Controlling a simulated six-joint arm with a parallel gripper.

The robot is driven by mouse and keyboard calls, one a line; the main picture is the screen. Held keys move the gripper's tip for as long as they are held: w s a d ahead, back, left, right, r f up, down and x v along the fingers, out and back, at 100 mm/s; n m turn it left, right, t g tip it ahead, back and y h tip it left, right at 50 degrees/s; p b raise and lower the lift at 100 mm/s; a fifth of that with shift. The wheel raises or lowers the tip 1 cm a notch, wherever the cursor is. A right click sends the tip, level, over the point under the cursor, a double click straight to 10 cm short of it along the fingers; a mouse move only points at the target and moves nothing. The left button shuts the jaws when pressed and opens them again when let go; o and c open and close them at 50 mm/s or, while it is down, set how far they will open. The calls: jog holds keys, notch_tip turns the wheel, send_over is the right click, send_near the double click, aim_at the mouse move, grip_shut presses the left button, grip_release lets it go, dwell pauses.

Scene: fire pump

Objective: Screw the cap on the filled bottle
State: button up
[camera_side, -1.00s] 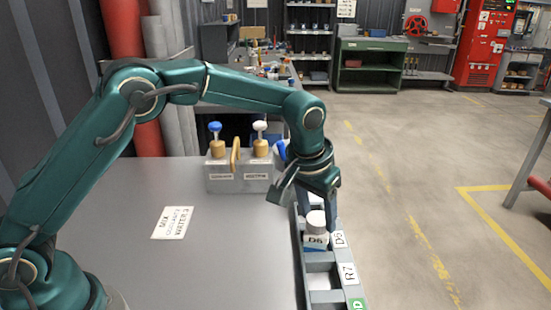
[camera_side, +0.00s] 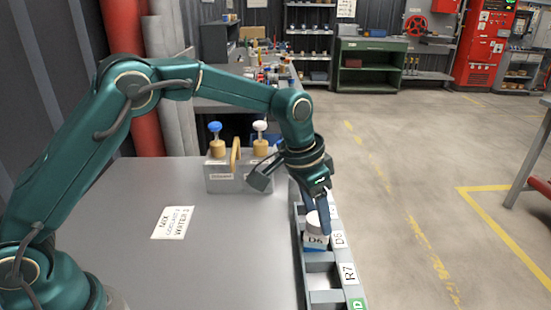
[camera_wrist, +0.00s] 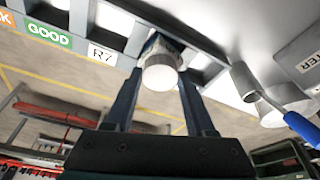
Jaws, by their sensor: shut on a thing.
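My gripper is shut on the cap. How far the cap is threaded cannot be seen.
A grey block (camera_side: 240,180) with a blue-topped and a white-topped dispenser stands at the table's back edge, left of my gripper. A paper note (camera_side: 173,222) lies on the table. The rack slots nearer the camera look empty. The table's middle is clear.

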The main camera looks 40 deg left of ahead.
jog(key=shift+a+m+g+h, duration=0.1)
jog(key=shift+m+g+h, duration=0.35)
jog(key=shift+m, duration=1.75)
jog(key=o, duration=1.5)
jog(key=shift+w+r, duration=0.1)
jog(key=shift+r, duration=0.05)
jog(key=shift+r, duration=1.1)
jog(key=shift+r, duration=0.35)
jog(key=shift+r, duration=2.4)
